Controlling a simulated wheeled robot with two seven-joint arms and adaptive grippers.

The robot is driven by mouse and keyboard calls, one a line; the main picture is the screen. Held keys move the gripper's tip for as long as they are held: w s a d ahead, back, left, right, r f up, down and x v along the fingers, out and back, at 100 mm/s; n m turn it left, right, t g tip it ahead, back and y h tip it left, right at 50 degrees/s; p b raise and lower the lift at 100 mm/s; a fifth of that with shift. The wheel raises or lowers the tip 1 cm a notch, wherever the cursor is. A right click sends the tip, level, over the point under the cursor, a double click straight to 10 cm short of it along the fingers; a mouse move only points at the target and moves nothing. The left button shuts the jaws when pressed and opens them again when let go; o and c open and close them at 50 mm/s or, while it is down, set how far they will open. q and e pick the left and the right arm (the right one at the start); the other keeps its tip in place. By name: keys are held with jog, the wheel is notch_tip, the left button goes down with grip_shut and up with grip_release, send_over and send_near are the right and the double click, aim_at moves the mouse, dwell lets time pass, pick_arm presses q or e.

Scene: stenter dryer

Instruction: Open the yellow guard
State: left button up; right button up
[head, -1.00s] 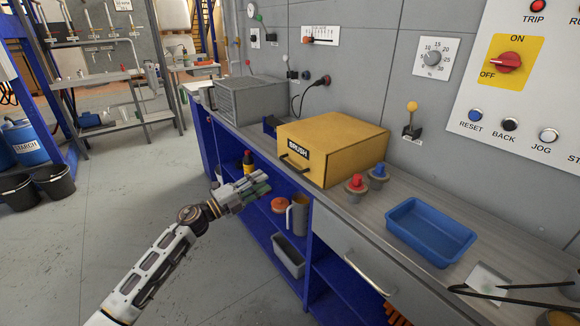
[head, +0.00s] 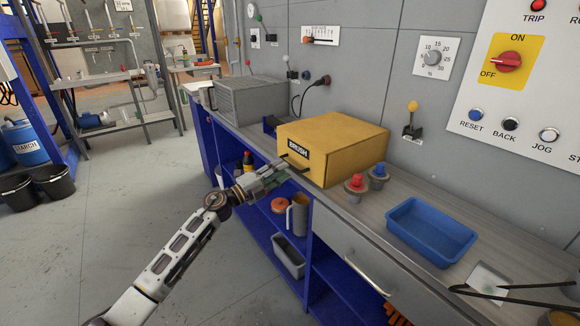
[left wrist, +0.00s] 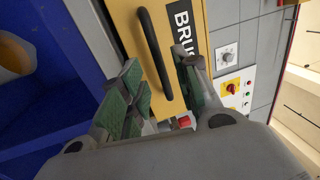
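The yellow guard (head: 333,146) is a box labelled BRUSH on the grey counter, and it looks closed. Its dark bar handle (head: 293,164) is on the front face, below the label. My left gripper (head: 284,169) is close in front of the handle, its fingertips near it. In the left wrist view the handle (left wrist: 156,52) stands just beyond and between the tips of the spread green-padded fingers (left wrist: 160,78). The yellow front (left wrist: 191,30) lies behind it. I cannot tell that the fingers touch the handle. My right gripper is not in view.
A red and a blue knob (head: 378,172) stand right of the guard, with a blue tray (head: 431,232) further right. A grey box (head: 250,99) is at the left. Below, blue shelves hold a grey jug (head: 299,213).

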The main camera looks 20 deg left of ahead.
aim_at(290, 164)
pick_arm(q)
jog(key=shift+x, duration=2.15)
jog(key=shift+c, duration=0.5)
grip_shut()
